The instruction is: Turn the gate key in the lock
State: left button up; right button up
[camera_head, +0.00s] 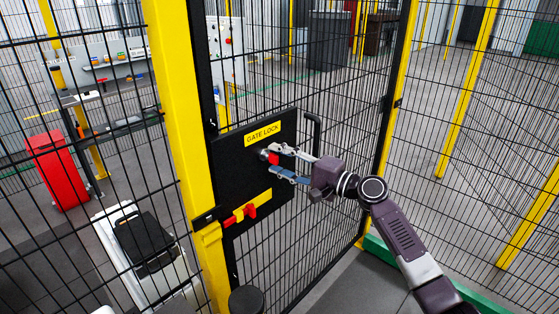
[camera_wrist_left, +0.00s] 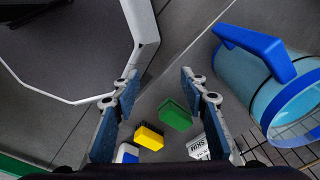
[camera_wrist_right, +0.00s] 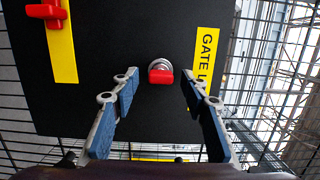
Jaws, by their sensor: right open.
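The gate lock is a black plate (camera_head: 225,155) on the mesh gate, with a yellow "GATE LOCK" label (camera_head: 262,134). A red key (camera_wrist_right: 161,76) sits in a round silver lock cylinder on the plate; its head lies crosswise in the right wrist view. In the head view the key (camera_head: 272,158) is partly covered by my fingers. My right gripper (camera_head: 288,164) is open, its fingers either side of the key; in the right wrist view the fingers (camera_wrist_right: 160,90) show gaps to it on both sides. My left gripper (camera_wrist_left: 155,90) is open and empty, outside the head view.
A red latch (camera_head: 240,213) on a yellow strip is below the lock. A black gate handle (camera_head: 314,130) stands right of the plate, near my right gripper. The left wrist view shows a blue container (camera_wrist_left: 245,75), a green block (camera_wrist_left: 174,114) and a yellow brush (camera_wrist_left: 149,136).

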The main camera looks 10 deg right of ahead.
jog(key=v, duration=1.2)
jog(key=s+d+f+g+h, duration=0.1)
jog(key=d+f+h, duration=0.1)
jog(key=f, duration=1)
jog(key=s+d+f+g+h, duration=0.1)
jog(key=d+f+h, duration=0.15)
jog(key=f, duration=0.95)
jog(key=s+d+f+g+h, duration=0.1)
jog(key=s+f+h, duration=0.15)
jog(key=f, duration=0.95)
jog(key=s+d+f+n+g+h+b, duration=0.1)
jog(key=s+f+g+h, duration=0.1)
jog(key=s+f, duration=0.65)
jog(key=s+f+n+g+h+b, duration=0.15)
jog(key=s+f, duration=0.35)
jog(key=f, duration=0.7)
jog(key=s+a+f+n+g, duration=0.2)
jog(key=s+f, duration=0.4)
jog(key=s, duration=0.7)
jog(key=s+a+f+n+g+h, duration=0.1)
jog(key=s+f+n, duration=0.3)
jog(key=s, duration=0.9)
jog(key=s+a+f+n+g, duration=0.3)
jog(key=s+f, duration=0.5)
jog(key=s, duration=0.5)
jog(key=shift+a+n, duration=0.35)
jog(key=shift+a, duration=0.05)
